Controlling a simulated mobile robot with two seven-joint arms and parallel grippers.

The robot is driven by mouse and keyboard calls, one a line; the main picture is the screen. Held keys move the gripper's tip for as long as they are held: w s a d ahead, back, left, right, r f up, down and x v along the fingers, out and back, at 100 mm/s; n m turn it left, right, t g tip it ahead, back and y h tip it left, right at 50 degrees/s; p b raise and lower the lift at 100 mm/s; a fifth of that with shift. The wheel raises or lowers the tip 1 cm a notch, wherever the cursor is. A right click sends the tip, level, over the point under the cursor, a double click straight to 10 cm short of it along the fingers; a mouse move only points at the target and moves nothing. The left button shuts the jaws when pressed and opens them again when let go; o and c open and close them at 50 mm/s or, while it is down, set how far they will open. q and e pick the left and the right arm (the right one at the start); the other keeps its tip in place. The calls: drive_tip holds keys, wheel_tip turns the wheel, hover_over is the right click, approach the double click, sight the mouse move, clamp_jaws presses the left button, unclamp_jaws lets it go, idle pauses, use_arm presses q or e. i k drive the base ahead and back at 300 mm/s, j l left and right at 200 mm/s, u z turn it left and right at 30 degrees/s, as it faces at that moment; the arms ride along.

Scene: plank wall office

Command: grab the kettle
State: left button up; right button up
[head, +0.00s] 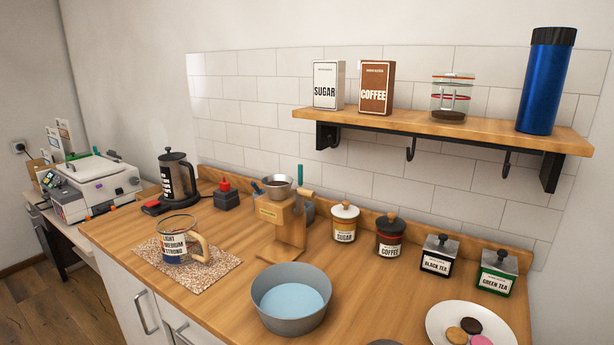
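The kettle (178,178) stands upright at the back left of the wooden counter, near the tiled wall. It is dark with a black lid and white lettering on its side, and it sits on a low black base (180,206) with a red part at its left end. Neither of my grippers is in the head view, so nothing is seen touching the kettle.
A glass mug (173,252) on a speckled mat (222,268) stands in front of the kettle. A small black block with a red top (226,198) and a wooden dripper stand (289,225) are to its right. A grey bowl (312,322) is at the front.

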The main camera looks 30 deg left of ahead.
sight(178, 184)
drive_tip(key=u, duration=1.8)
drive_tip(key=i+j+z, duration=0.15)
drive_tip(key=i+j, duration=0.15)
drive_tip(key=i+j+z, duration=0.1)
drive_tip(key=i+j, duration=0.2)
drive_tip(key=i+j+z, duration=0.15)
drive_tip(key=i+j, duration=0.15)
drive_tip(key=j, duration=0.2)
drive_tip(key=i+j+z, duration=0.1)
drive_tip(key=i+j, duration=0.15)
drive_tip(key=j, duration=0.2)
drive_tip(key=i+j+z, duration=0.15)
drive_tip(key=j, duration=0.3)
drive_tip(key=i+l, duration=0.05)
drive_tip(key=i, duration=0.05)
